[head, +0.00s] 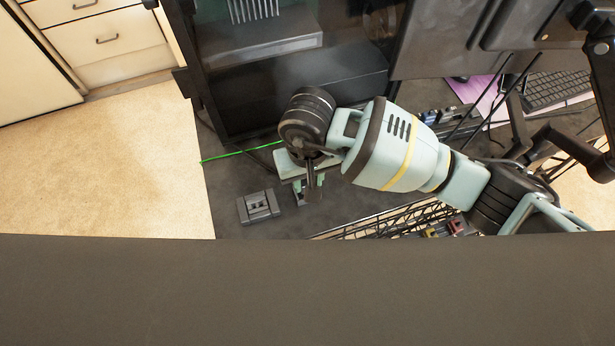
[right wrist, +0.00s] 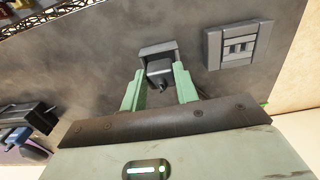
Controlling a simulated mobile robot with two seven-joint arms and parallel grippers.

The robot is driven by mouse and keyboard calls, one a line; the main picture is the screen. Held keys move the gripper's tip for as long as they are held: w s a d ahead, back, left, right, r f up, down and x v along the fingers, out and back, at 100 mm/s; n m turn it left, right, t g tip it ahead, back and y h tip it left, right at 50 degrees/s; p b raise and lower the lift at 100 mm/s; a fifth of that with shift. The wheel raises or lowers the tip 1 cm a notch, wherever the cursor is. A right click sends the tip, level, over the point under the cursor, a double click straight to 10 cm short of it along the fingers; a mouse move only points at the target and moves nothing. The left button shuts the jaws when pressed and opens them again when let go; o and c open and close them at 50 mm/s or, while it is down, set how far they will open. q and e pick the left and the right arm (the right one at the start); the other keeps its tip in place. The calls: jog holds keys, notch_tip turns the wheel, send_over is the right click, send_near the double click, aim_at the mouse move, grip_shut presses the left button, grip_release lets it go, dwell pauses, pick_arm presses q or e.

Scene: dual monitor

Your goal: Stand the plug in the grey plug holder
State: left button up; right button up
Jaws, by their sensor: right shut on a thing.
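My right gripper (head: 312,196) points down at the desk; in the right wrist view its two pale green fingers (right wrist: 160,88) are shut on a small dark grey plug (right wrist: 159,72). A short dark part of the plug points toward the palm. Just beyond the fingertips is a grey bracket-like piece (right wrist: 158,48), which looks like the plug holder; it shows beside the fingers in the head view (head: 299,191). Whether the plug touches it or sits in it I cannot tell. My left gripper is not in view.
A flat grey block with slots (head: 258,207) lies on the dark desk (head: 232,180), left of the gripper. A dark computer case (head: 290,95) stands behind. A black wire rack (head: 390,217) is at the right front. A keyboard (head: 553,90) is at the far right.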

jog(key=shift+f, duration=0.2)
jog(key=shift+f, duration=0.15)
jog(key=o, duration=1.1)
jog(key=shift+c, duration=0.2)
notch_tip(320, 180, up, 12)
